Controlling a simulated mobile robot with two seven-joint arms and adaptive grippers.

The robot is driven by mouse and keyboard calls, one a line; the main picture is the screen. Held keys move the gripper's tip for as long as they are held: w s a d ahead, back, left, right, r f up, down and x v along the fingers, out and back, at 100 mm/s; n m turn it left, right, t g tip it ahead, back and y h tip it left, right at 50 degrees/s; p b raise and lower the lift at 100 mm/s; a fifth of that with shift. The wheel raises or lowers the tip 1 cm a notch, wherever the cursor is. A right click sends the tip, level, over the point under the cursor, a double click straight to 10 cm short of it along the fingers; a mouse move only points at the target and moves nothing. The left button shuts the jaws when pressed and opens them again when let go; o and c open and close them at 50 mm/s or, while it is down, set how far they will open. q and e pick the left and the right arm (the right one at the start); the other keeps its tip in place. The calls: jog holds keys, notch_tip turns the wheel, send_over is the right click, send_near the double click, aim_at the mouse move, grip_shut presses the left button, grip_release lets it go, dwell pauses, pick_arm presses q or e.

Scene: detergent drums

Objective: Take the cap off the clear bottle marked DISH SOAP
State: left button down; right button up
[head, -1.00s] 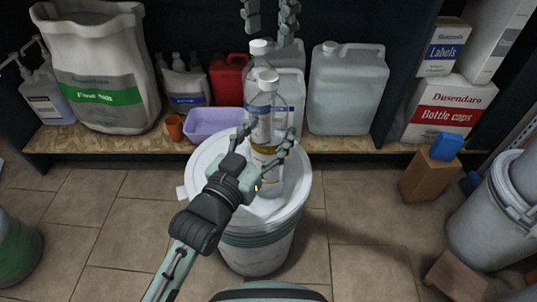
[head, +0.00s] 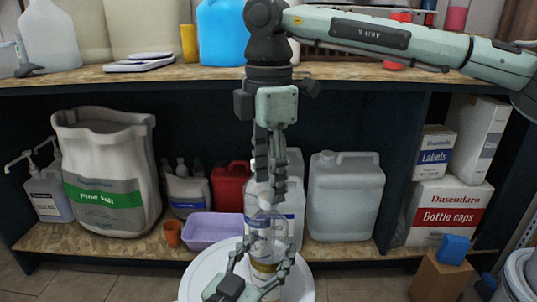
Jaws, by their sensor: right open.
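A clear bottle (head: 264,224) with yellowish liquid low inside stands upright over the white lid of a drum (head: 199,277). Its label is too small to read. My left gripper (head: 262,252) comes up from the bottom, with its fingers closed around the bottle's lower half, one on each side. My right gripper (head: 272,188) hangs from above, pointing straight down, open, its fingertips at the bottle's top. The fingers hide the cap, so I cannot tell whether they touch it. A second white-capped bottle stands close behind and is mostly hidden.
Behind, the lower shelf (head: 125,247) holds a Fine Salt sack (head: 106,172), a red can (head: 230,186), a purple tub (head: 212,226), a large clear jug (head: 345,197) and boxes. The upper shelf edge (head: 170,80) runs above, near my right arm. A cardboard box (head: 437,277) stands right.

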jog(key=shift+f, duration=1.25)
